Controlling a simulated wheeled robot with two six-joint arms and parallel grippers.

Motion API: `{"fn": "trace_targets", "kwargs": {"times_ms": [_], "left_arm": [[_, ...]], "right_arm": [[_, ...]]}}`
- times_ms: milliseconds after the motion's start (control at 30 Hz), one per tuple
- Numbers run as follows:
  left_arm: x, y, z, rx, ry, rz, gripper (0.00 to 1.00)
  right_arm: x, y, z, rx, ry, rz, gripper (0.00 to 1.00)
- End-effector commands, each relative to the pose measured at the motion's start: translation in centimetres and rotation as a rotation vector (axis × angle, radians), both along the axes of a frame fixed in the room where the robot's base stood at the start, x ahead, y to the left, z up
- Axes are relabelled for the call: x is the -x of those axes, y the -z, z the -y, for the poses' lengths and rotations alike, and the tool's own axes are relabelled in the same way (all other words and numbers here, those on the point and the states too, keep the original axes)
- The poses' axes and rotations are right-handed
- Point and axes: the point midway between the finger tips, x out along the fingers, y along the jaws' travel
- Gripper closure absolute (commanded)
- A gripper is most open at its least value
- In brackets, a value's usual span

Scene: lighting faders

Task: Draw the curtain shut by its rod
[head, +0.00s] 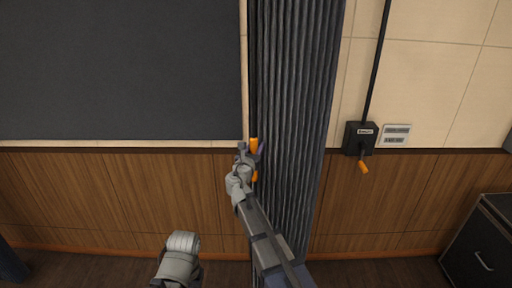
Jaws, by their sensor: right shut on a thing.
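The dark grey pleated curtain (298,90) hangs bunched in the middle of the head view, in front of the wall. Its thin dark rod (252,70) hangs along the curtain's left edge and has an orange grip (254,144) at its lower part. My right gripper (251,159) is shut on the rod at the orange grip, which shows above and below the fingers. My right forearm covers part of the lower curtain. A pale part of my left arm shows at the bottom; its gripper is out of view.
A dark panel (120,70) covers the wall on the left, beside the curtain. A black crank box (360,138) with an orange handle and a label plate (396,135) is on the wall at the right. A dark cabinet (482,245) stands at the lower right.

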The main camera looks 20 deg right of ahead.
Motion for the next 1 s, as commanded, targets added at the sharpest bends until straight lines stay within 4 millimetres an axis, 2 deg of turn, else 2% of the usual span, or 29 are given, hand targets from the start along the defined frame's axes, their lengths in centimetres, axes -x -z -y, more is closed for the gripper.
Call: {"fn": "trace_targets", "kwargs": {"times_ms": [33, 200, 1000], "left_arm": [[0.0, 0.0, 0.0, 0.0, 0.0, 0.0, 1.0], [0.0, 0.0, 0.0, 0.0, 0.0, 0.0, 1.0], [0.0, 0.0, 0.0, 0.0, 0.0, 0.0, 1.0]], "right_arm": [[0.01, 0.0, -0.01, 0.0, 0.0, 0.0, 0.81], [0.0, 0.0, -0.01, 0.0, 0.0, 0.0, 1.0], [0.02, 0.0, -0.01, 0.0, 0.0, 0.0, 1.0]]}}
